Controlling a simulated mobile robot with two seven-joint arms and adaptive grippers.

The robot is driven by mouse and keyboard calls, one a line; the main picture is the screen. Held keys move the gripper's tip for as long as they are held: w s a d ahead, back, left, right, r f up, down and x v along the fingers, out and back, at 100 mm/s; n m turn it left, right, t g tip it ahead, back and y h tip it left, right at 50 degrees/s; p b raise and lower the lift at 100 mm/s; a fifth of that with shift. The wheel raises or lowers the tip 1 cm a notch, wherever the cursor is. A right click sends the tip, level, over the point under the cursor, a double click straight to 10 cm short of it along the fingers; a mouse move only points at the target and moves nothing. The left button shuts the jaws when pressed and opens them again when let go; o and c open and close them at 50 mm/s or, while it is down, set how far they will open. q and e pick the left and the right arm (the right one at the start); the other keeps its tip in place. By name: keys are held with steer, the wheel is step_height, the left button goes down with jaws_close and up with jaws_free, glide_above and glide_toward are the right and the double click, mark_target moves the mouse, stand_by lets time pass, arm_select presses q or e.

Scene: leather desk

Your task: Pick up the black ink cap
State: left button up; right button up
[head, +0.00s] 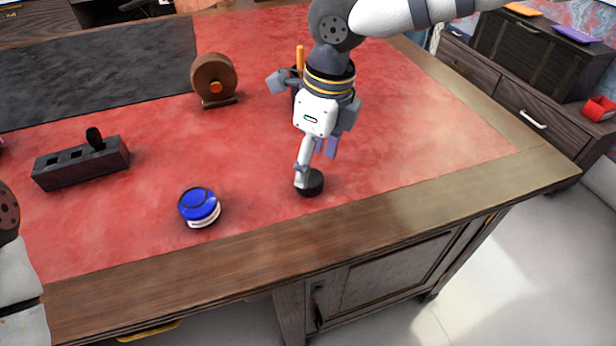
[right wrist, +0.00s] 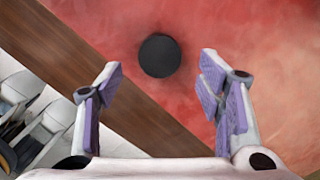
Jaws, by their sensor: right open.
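The black ink cap (head: 311,184) is a small black disc lying on the red desk top near its front wooden edge. It also shows in the right wrist view (right wrist: 159,56), at upper middle, beyond the fingertips and roughly between their lines. My right gripper (head: 318,165) points down just above and behind the cap; one finger overlaps part of it in the head view. In the right wrist view the purple-padded fingers (right wrist: 160,85) are spread apart with nothing between them. My left gripper is not in view; only part of my left arm shows at the left edge.
A blue-lidded ink jar (head: 199,207) stands left of the cap. A dark block with slots (head: 82,163) is farther left. A brown round wooden object (head: 213,79) and an orange stick (head: 299,58) stand behind. The red surface right of the cap is clear.

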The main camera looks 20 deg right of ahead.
mark_target(310, 178)
steer(key=f, duration=0.4)
steer(key=shift+w+a+f, duration=0.1)
steer(key=shift+w+a, duration=0.1)
steer(key=shift+a, duration=0.05)
steer(key=c, duration=0.9)
steer(key=shift+o, duration=0.2)
